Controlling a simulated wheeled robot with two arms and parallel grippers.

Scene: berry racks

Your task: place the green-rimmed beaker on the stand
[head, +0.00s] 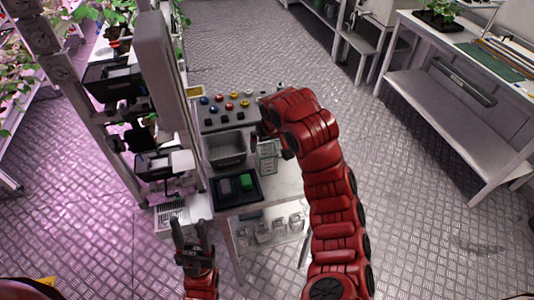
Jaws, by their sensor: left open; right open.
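A small clear vessel with greenish edges (267,159), which looks like the green-rimmed beaker, stands on the small white table. My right gripper (271,148) is at the beaker's top, with its dark fingers apart on either side; contact cannot be made out. The red arm hides part of this area. My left gripper (191,237) is open and empty, low in front of the table's left side. I cannot clearly identify the stand; a black tray (236,201) with a dark block and a green block (246,182) lies at the table's near edge.
A grey bin (226,149) stands left of the beaker. A panel with coloured buttons (230,107) lies behind it. A tall grey column (167,95) rises left of the table. Several clear vessels (263,234) stand on the lower shelf.

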